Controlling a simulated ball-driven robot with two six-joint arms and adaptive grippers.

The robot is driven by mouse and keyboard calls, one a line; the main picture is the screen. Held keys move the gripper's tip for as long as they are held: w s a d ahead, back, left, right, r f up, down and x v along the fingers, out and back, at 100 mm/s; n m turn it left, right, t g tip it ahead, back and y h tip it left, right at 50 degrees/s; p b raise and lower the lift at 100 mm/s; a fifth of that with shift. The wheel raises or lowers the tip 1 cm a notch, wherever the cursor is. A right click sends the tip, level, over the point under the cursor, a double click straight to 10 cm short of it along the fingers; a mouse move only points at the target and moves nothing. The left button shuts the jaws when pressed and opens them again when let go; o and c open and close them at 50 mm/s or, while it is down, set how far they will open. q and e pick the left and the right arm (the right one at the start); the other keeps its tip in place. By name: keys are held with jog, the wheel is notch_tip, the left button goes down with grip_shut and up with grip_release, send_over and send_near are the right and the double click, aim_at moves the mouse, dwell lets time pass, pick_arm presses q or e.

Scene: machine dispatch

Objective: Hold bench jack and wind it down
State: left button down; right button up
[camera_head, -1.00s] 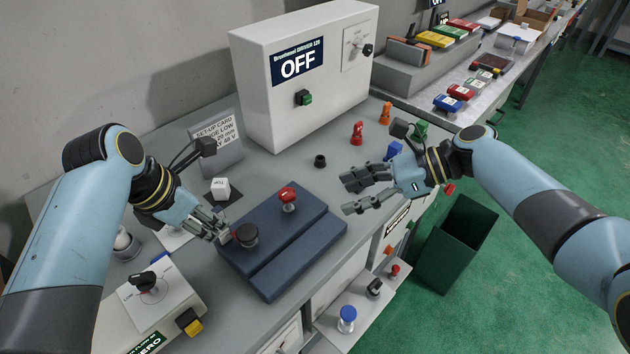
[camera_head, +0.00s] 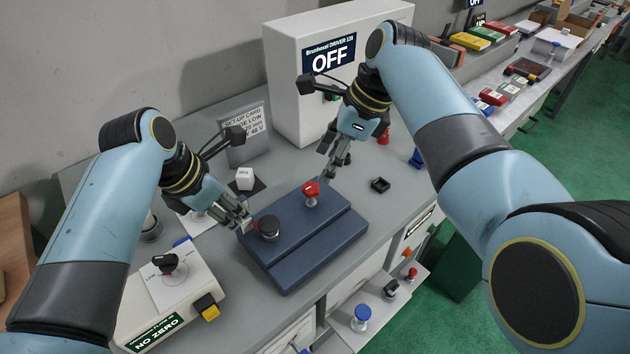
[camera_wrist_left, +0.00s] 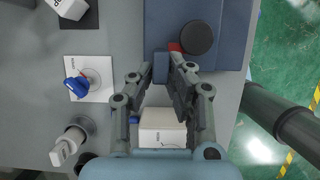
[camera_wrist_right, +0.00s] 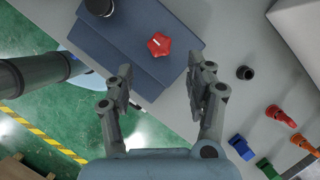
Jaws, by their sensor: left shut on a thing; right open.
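The bench jack is a dark blue stepped block (camera_head: 318,243) on the grey bench. It carries a red star knob (camera_head: 311,192) and a dark round pad (camera_head: 268,228). My left gripper (camera_head: 246,222) is shut on the jack's left end. In the left wrist view its fingertips (camera_wrist_left: 166,67) close about a small blue tab on the block (camera_wrist_left: 220,55), beside a red patch. My right gripper (camera_head: 335,170) is open and empty, just behind and right of the knob. In the right wrist view the red knob (camera_wrist_right: 159,45) lies ahead, between the open fingertips (camera_wrist_right: 160,75), apart from them.
A white driver box (camera_head: 290,65) reading OFF stands behind, partly hidden by my right arm. A set-up card (camera_head: 240,125) and a white block (camera_head: 245,178) stand behind the jack. A control box (camera_head: 160,300) is front left. A small black cup (camera_head: 380,184) lies right.

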aim_at(312, 186)
jog(key=x, duration=0.7)
jog(key=shift+f, duration=0.1)
grip_shut()
jog(key=shift+w+n+g, duration=0.2)
jog(key=shift+n+g, duration=0.2)
jog(key=shift+n, duration=0.7)
jog(key=shift+n+g, duration=0.4)
jog(key=shift+n, duration=0.7)
grip_release()
jog(key=v, duration=1.2)
